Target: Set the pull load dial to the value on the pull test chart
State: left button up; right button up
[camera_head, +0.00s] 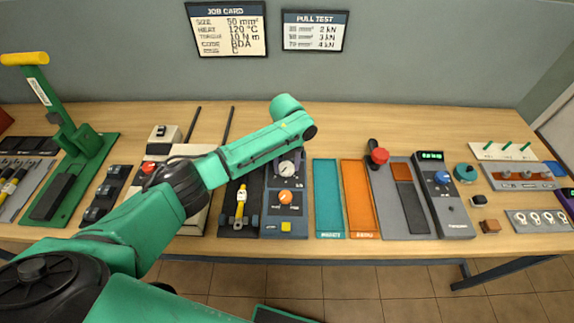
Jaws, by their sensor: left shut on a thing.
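The pull test chart (314,31) hangs on the back wall. Its rows end in 2 kN, 3 kN and 4 kN; the sizes before them are blurred. The job card (228,29) to its left reads size 50 mm². The orange pull load dial (285,197) is on the dark blue panel of the pull tester (291,227), with a white gauge (287,168) behind it and a yellow button in front. My left gripper (290,182) is over the dial, shut on it; its fingertips show poorly and the dial's scale is too small to read. My right gripper is not in view.
A yellow-ended part (240,203) lies in the tester's dark bed, left of the dial. Teal (328,200) and orange (360,200) trays lie to the right, then a red-knobbed lever (379,156). A green press (80,140) stands at the left.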

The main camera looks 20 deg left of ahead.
pick_arm(q)
jog(key=m, duration=0.5)
jog(key=shift+w+a+r+b, duration=0.1)
jog(key=shift+w+r+b, duration=0.05)
jog(key=shift+r+b, duration=0.15)
jog(key=shift+m, duration=0.3)
jog(key=o, duration=1.4)
jog(key=shift+f, duration=0.1)
jog(key=shift+c, duration=0.2)
jog(key=shift+f, duration=0.1)
